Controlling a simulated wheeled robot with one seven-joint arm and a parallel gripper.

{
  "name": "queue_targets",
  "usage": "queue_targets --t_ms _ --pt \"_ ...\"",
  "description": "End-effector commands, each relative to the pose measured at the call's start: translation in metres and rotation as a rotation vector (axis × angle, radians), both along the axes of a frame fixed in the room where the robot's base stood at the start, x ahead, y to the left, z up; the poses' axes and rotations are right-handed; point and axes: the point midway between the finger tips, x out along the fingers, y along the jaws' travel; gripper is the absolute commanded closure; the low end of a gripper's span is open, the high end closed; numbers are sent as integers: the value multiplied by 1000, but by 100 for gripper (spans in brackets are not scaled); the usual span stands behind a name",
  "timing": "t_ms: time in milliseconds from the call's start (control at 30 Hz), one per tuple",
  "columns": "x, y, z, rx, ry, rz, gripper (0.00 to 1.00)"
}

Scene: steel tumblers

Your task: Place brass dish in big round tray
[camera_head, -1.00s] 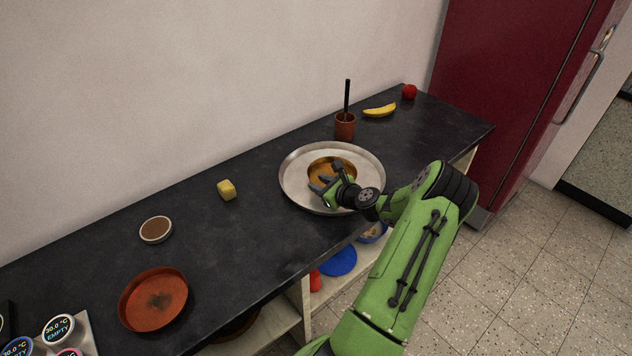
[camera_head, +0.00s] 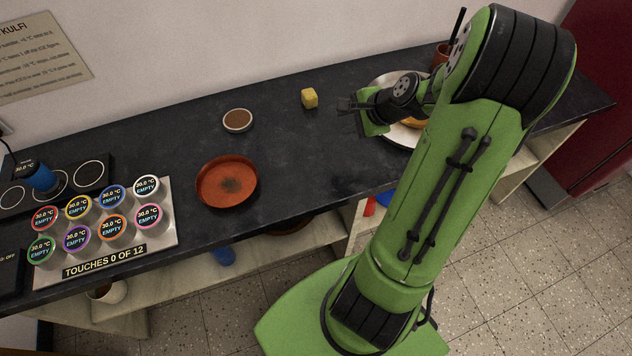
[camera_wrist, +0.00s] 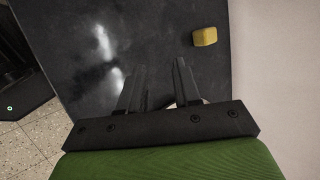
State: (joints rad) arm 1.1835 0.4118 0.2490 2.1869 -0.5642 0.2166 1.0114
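The big round tray (camera_head: 398,134) is a wide steel tray on the dark counter at right in the head view, largely hidden behind my arm. The brass dish (camera_head: 413,123) shows as a small golden part inside the tray; my arm covers most of it. My gripper (camera_head: 346,104) is above the counter, to the left of the tray and apart from the dish. In the wrist view my gripper (camera_wrist: 158,75) has its two fingers spread with nothing between them.
A yellow block (camera_head: 309,98) lies left of my gripper. A small brown-filled bowl (camera_head: 237,120) and an orange-red plate (camera_head: 227,181) stand further left. Several labelled tumblers (camera_head: 97,218) fill a metal rack at far left. A brown cup (camera_head: 440,52) is behind the tray. The counter's middle is clear.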

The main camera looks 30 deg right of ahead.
Motion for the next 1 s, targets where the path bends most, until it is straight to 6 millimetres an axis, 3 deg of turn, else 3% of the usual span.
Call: queue_targets --t_ms 33,133,200,300,367,500,600,867,1000 --pt "1 36 20 -140 41 176 67" --pt "-18 99 54 -413 109 518 67" --pt "-41 137 77 -587 130 737 67" --pt "-85 179 105 -809 121 1020 67" --pt "-113 195 117 -913 99 1160 67" --pt "-161 210 126 -1053 38 1378 67" --pt "-174 212 127 -1085 18 1440 67" --pt "-175 212 128 -1088 18 1446 67" --pt "-175 212 152 -1089 17 1446 67"
